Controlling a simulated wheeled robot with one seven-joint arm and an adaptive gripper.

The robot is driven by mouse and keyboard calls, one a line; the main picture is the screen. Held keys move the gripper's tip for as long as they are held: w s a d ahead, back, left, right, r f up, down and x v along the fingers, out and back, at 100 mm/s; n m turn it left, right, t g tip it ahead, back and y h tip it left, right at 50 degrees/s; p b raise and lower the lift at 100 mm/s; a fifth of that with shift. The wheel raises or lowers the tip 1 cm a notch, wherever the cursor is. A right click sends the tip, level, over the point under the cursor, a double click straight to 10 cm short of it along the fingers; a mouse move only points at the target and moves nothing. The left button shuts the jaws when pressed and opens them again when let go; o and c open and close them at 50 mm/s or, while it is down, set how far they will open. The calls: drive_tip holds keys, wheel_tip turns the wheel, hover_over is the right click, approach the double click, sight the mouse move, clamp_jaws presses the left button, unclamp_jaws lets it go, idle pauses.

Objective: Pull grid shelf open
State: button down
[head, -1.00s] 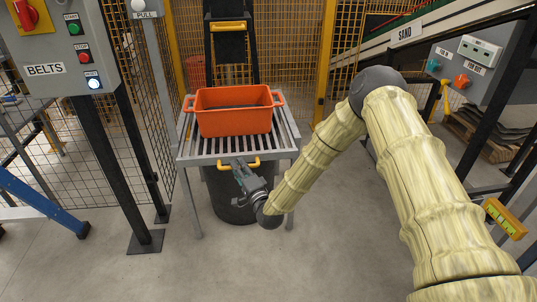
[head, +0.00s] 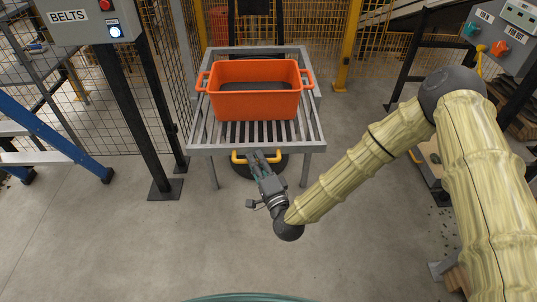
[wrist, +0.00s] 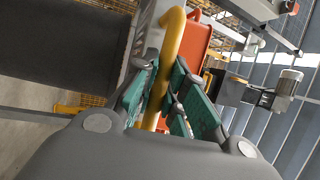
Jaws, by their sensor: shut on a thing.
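The grid shelf (head: 222,134) is a grey metal rack of slats set in a grey legged frame. An orange bin (head: 255,105) with side handles stands on it, with dark contents. A yellow bar handle (head: 238,158) sits at the shelf's front edge. My gripper (head: 264,160) is shut on this handle near its middle, reaching in from the front right. In the wrist view the green-padded fingers (wrist: 161,98) lie on both sides of the yellow handle (wrist: 173,40). The fingertips are partly hidden there.
A dark drum (head: 240,170) stands under the shelf, mostly covered. The BELTS panel post (head: 145,115) and a blue stand (head: 55,138) are at left. A yellow post (head: 349,45) is behind right. Floor in front is clear; a green rim (head: 250,297) shows at the bottom edge.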

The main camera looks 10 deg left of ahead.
drive_tip(key=shift+s, duration=0.1)
drive_tip(key=c, duration=1.5)
unclamp_jaws()
drive_tip(key=shift+o, duration=0.2)
drive_tip(key=v, duration=1.2)
drive_tip(key=shift+f, duration=0.1)
